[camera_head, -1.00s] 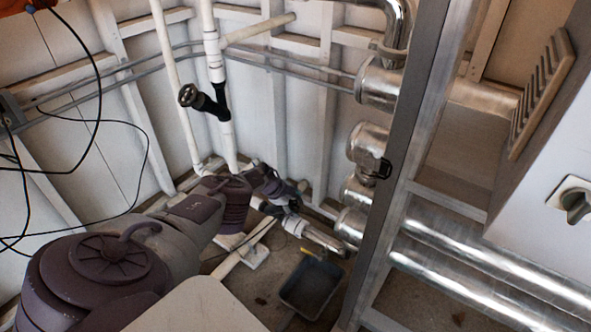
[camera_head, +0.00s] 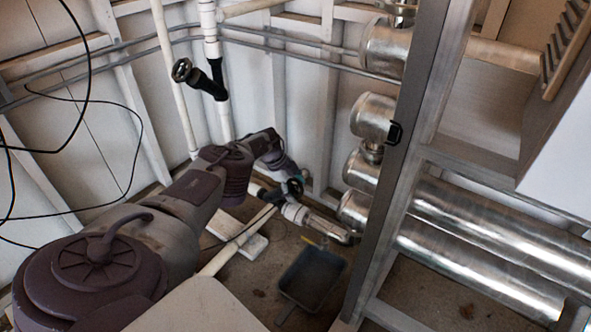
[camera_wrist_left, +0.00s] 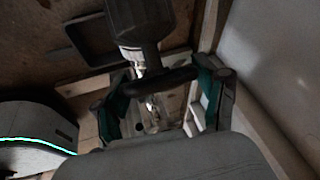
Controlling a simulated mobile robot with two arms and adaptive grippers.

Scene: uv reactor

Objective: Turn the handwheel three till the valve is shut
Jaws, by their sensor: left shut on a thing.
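A dark handwheel (camera_head: 294,188) sits on a pale pipe low by the wall in the head view. It also shows as a dark rim (camera_wrist_left: 160,82) in the left wrist view. My left gripper (camera_wrist_left: 165,97) has a green-sided finger on either side of this rim and is shut on it. In the head view the left gripper (camera_head: 284,180) is small and partly merges with the wheel. The wheel's number and the valve's opening cannot be read. My right gripper is in neither view.
Another handwheel (camera_head: 181,70) sits on a black valve on the upright white pipe. A dark tray (camera_head: 312,278) lies on the floor. A metal post (camera_head: 408,130) and shiny pipes (camera_head: 490,220) stand at the right. Black cables (camera_head: 90,85) hang at the left.

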